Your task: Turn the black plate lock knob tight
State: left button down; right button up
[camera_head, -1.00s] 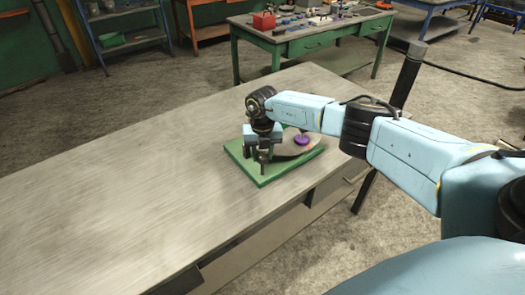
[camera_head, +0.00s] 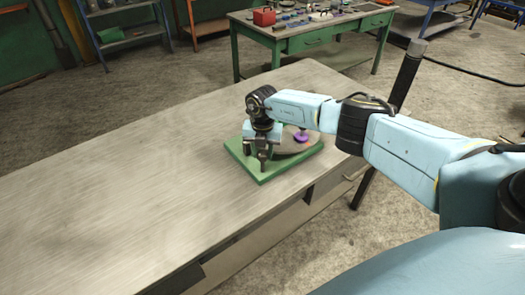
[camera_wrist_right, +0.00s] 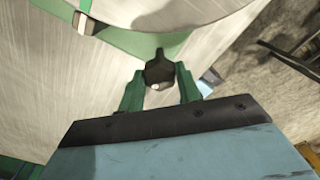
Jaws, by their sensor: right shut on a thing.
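The black plate lock knob (camera_wrist_right: 159,72) shows in the right wrist view between the two green-looking fingers of my right gripper (camera_wrist_right: 160,87); one pointed lobe sticks out ahead of them. My right gripper (camera_head: 263,158) is shut on the knob and points down at the green base (camera_head: 245,166) on the bench. In the head view the gripper hides the knob. A round grey plate (camera_head: 287,148) lies on the base, with a purple knob (camera_head: 302,137) on it, right of my gripper. My left gripper is out of view.
The base sits near the right edge of a long grey workbench (camera_head: 130,190), whose left part is bare. A green table (camera_head: 285,45) with small tools and a red box (camera_head: 264,17) stands behind. A dark post (camera_head: 406,75) rises beyond my right arm.

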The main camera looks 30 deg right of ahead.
jog(key=o, duration=1)
jog(key=shift+r, duration=0.15)
notch_tip(320, 180, up, 13)
